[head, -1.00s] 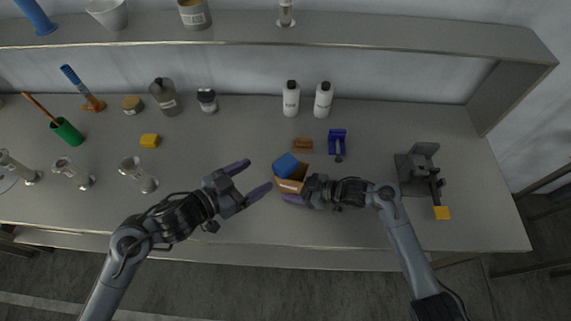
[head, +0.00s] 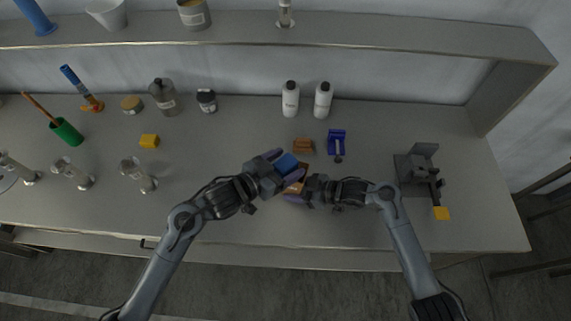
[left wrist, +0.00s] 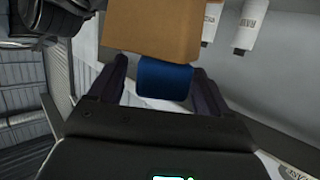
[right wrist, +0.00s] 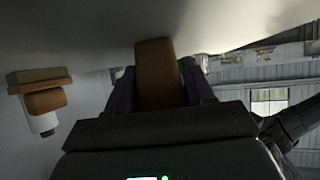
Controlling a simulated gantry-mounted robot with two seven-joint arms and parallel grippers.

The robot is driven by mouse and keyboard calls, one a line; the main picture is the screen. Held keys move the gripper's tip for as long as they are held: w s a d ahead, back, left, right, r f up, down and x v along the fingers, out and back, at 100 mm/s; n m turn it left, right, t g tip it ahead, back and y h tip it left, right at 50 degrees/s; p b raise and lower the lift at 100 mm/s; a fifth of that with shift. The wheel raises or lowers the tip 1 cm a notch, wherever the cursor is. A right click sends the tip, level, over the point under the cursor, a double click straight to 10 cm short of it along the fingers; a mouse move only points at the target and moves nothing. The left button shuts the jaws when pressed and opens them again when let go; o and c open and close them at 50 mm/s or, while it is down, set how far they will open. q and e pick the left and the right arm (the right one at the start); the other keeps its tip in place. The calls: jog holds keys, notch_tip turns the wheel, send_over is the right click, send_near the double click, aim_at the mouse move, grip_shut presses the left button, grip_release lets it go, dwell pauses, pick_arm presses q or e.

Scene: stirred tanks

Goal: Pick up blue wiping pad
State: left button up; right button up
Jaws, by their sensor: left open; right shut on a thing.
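The blue wiping pad (head: 287,162) shows at the upper left of a small brown box (head: 301,187). My left gripper (head: 283,168) is open, with its fingers on either side of the pad. In the left wrist view the pad (left wrist: 165,80) lies between the two fingers, and the brown box (left wrist: 150,30) is just beyond it. I cannot tell whether the fingers touch the pad. My right gripper (right wrist: 160,90) is shut on the brown box (right wrist: 158,65). The two grippers hide much of the box in the head view.
A brown block (head: 303,146) and a blue stand (head: 337,142) lie just behind the grippers. Two white bottles (head: 291,100) stand near the wall. The front middle of the bench is clear.

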aim_at(286, 163)
pick_arm(q)
jog(key=shift+w+d, duration=0.1)
jog(key=shift+w, duration=0.05)
jog(key=c, duration=1.1)
notch_tip(286, 163, up, 10)
dwell(0.4)
jog(key=shift+r, duration=0.2)
jog(key=shift+d+f, duration=0.1)
jog(key=shift+f, duration=2.95)
